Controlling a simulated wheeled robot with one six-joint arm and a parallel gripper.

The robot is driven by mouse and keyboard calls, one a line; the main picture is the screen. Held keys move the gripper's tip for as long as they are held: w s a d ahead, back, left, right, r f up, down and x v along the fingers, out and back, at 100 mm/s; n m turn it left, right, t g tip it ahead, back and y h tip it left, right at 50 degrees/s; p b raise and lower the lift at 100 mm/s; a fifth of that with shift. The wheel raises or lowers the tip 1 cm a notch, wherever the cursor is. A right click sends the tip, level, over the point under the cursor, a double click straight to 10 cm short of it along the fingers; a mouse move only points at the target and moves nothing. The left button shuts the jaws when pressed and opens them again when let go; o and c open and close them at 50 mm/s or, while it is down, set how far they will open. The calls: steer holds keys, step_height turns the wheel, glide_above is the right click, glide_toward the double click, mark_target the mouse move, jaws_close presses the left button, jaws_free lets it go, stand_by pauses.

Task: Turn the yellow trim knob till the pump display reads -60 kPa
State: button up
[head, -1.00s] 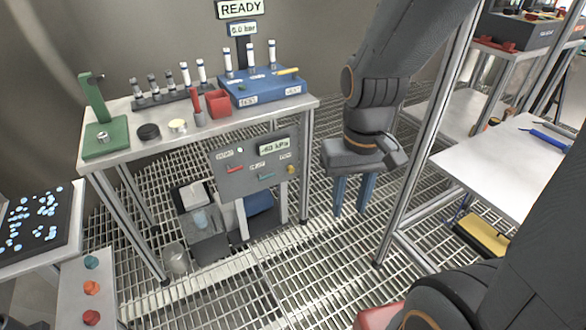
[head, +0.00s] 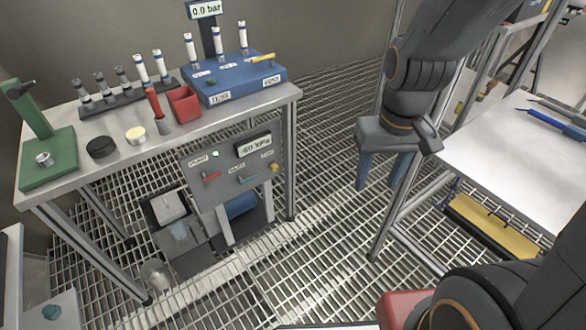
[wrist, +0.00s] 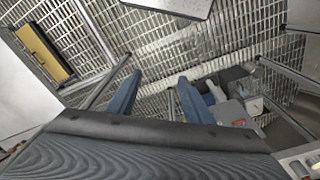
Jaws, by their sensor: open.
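The pump panel (head: 222,180) is a grey board on posts below the bench's front edge in the head view. Its display (head: 254,145) reads -60 kPa. The yellow trim knob (head: 275,167) is at the panel's right side. A red lever (head: 211,177) and a teal lever (head: 249,180) are also on the panel. My gripper (head: 378,174) hangs to the right of the panel, apart from the knob, with blue fingers spread and nothing between them. In the wrist view its fingers (wrist: 154,92) are apart over the grating.
The bench (head: 110,157) carries a green stand (head: 40,140), a blue rack (head: 235,85) and a red box (head: 184,104). A white table (head: 510,150) on metal posts stands right of my gripper, with a yellow case (head: 490,228) below. Open grating (head: 325,150) lies between.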

steer(key=w+a+f+n+t+b, duration=0.25)
steer(key=w+f+b, duration=0.45)
steer(key=w+f, duration=0.45)
steer(key=n+t+y+b, duration=0.65)
steer(key=t+b, duration=0.25)
steer(key=b, duration=1)
glide_toward(276, 168)
steer(key=a, duration=0.1)
steer(key=shift+h, duration=0.35)
steer(key=shift+b+x, duration=1.25)
steer(key=shift+x, duration=3.1)
steer(key=shift+d, duration=0.1)
steer(key=c, duration=1.1)
steer(key=shift+o, duration=0.2)
steer(key=shift+p, duration=0.6)
steer(key=o, duration=1.1)
steer(key=shift+c, duration=0.2)
